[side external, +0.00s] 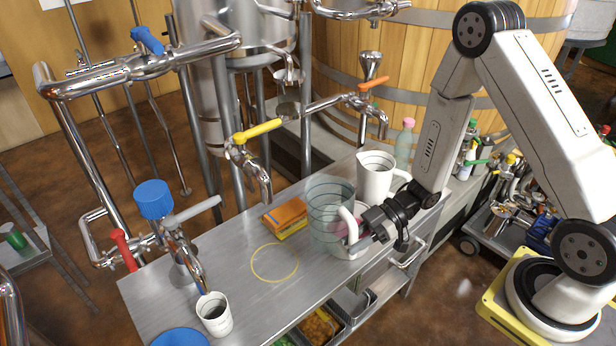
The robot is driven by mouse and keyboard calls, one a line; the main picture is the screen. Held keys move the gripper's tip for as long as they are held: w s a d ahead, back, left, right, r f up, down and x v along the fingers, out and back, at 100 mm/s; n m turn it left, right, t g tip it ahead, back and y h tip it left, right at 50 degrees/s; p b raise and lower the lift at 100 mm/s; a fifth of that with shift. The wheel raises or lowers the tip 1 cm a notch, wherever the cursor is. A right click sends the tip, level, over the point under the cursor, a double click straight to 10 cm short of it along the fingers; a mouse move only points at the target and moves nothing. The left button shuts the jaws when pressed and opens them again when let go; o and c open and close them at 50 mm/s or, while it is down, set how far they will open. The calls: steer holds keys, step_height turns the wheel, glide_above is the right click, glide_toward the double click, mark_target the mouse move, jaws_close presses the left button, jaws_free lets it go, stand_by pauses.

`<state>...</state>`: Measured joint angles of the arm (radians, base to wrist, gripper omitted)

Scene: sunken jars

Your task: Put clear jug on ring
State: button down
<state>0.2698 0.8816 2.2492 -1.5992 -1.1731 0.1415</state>
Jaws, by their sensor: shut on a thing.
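The clear jug (328,207) is see-through and greenish with dark level lines and a white handle. It is upright over the right part of the steel bench. My gripper (366,232) is at its right side, shut on it near the handle; the fingertips are partly hidden. I cannot tell whether the jug's base touches the bench. The ring (298,262) is a thin yellow outline lying flat on the bench, left of and nearer than the jug. It is empty.
A white cup (214,315) and a blue round thing (180,338) are at the near left. Taps, including a yellow-handled one (258,130), overhang the bench.

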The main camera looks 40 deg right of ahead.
steer(key=w+a+f, duration=0.6)
steer(key=a+f, duration=0.2)
steer(key=a, duration=0.1)
steer(key=w+a+r+t, duration=0.2)
steer(key=w+r, duration=0.2)
steer(key=w, duration=0.1)
steer(key=shift+h, duration=0.3)
steer(key=shift+d+f, duration=0.2)
steer(key=shift+f, duration=2.8)
steer(key=shift+f, duration=2.15)
steer(key=shift+c, duration=2.4)
jaws_free()
steer(key=shift+s, duration=0.1)
